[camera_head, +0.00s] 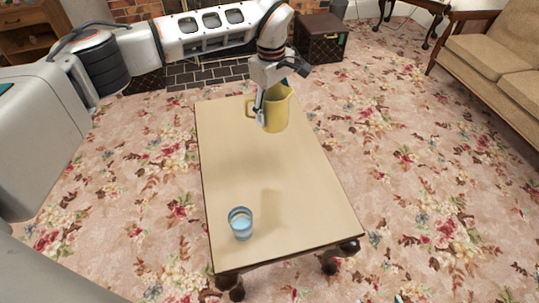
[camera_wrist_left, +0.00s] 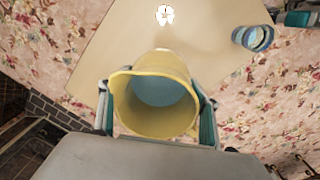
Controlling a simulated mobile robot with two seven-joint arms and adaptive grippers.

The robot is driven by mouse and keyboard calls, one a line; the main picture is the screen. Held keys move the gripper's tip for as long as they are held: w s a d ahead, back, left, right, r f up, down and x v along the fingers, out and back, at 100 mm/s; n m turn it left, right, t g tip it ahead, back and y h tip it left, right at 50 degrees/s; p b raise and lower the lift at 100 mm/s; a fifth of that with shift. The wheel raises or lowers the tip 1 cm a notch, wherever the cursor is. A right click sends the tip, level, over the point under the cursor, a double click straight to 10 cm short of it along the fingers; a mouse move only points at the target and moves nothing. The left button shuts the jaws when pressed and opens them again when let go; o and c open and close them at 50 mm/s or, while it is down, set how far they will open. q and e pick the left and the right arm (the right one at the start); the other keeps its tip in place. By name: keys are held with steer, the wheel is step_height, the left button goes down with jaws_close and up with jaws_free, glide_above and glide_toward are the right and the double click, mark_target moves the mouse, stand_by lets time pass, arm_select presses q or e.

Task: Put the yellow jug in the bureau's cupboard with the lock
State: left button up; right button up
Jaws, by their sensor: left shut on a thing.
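The yellow jug (camera_head: 279,108) is in my left gripper (camera_head: 261,108) over the far end of the coffee table in the head view. In the left wrist view the jug (camera_wrist_left: 154,70) shows its wide open mouth, with a finger of my left gripper (camera_wrist_left: 156,112) on each side of it. The gripper is shut on the jug. The jug looks raised above the tabletop, though its base is hard to judge. A brown wooden piece of furniture (camera_head: 28,38), cut off at the top left, may be the bureau; no lock can be made out.
The light coffee table (camera_head: 235,160) holds a blue glass (camera_head: 240,223) near its front edge. A dark box-like cabinet (camera_head: 321,47) stands behind, right of the brick fireplace (camera_head: 135,11). A tan sofa (camera_head: 490,52) is at the right. Floral carpet between is clear.

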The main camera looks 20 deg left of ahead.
arm_select(q)
steer(key=shift+w+d+f, duration=0.3)
steer(key=shift+w+f, duration=0.05)
steer(key=shift+f, duration=0.35)
step_height(320, 180, down, 5)
steer(key=shift+s+b, duration=0.1)
steer(key=shift+b, duration=0.65)
step_height(320, 180, down, 14)
steer(key=b, duration=0.3)
steer(key=shift+r, duration=0.2)
steer(key=shift+f+b, duration=0.45)
steer(key=shift+f, duration=0.25)
steer(key=shift+c, duration=0.7)
steer(key=shift+r, duration=0.2)
arm_select(e)
steer(key=shift+m+t+y, duration=0.5)
steer(key=shift+m+t, duration=0.1)
steer(key=a, duration=0.1)
steer(key=w+a+r, duration=0.1)
steer(key=a, duration=0.1)
steer(key=a+r, duration=0.1)
steer(key=shift+w+a+r, duration=0.25)
steer(key=shift+w, duration=0.05)
arm_select(q)
steer(key=shift+f, duration=0.1)
